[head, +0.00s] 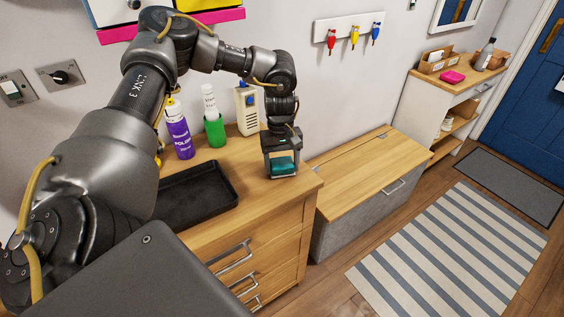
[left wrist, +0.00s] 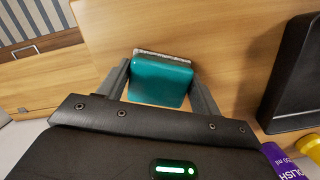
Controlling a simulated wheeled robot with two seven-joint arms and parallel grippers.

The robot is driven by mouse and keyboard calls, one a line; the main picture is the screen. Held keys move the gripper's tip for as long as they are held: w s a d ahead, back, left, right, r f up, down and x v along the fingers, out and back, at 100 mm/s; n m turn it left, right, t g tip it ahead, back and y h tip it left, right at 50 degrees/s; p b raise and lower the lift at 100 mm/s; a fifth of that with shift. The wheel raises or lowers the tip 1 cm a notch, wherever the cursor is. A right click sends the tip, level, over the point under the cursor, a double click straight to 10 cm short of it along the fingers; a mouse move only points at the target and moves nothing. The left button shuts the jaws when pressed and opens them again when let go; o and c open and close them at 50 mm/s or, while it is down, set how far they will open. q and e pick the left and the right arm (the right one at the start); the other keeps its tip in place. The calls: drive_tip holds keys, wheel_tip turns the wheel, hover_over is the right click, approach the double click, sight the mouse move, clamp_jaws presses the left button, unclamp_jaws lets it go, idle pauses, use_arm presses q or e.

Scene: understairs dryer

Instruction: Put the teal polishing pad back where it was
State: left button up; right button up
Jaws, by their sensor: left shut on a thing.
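The teal polishing pad (head: 282,166) is at my left gripper (head: 281,163), over the right end of the wooden drawer unit's top (head: 255,190). In the left wrist view the pad (left wrist: 160,80) sits between the two fingers of the left gripper (left wrist: 160,85), which are shut on its sides. A pale, rough strip shows along the pad's far edge. I cannot tell whether the pad touches the top or is just above it. My right gripper is not in view.
A black tray (head: 196,197) lies left of the gripper. A purple bottle (head: 179,130), a green container with a white bottle (head: 215,131) and a cream device (head: 246,110) stand behind. A wooden-lidded bench (head: 365,165) is right of the drawers.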

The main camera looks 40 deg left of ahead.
sight(281, 160)
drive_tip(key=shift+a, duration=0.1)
use_arm(q)
drive_tip(key=o, duration=1)
drive_tip(key=shift+f, duration=0.15)
drive_tip(key=shift+r, duration=0.25)
drive_tip(key=shift+w+r, duration=0.1)
drive_tip(key=shift+r, duration=0.3)
wheel_tip(281, 160, up, 11)
drive_tip(key=a+p, duration=0.1)
drive_tip(key=shift+w+a, duration=0.2)
drive_tip(key=shift+w, duration=0.2)
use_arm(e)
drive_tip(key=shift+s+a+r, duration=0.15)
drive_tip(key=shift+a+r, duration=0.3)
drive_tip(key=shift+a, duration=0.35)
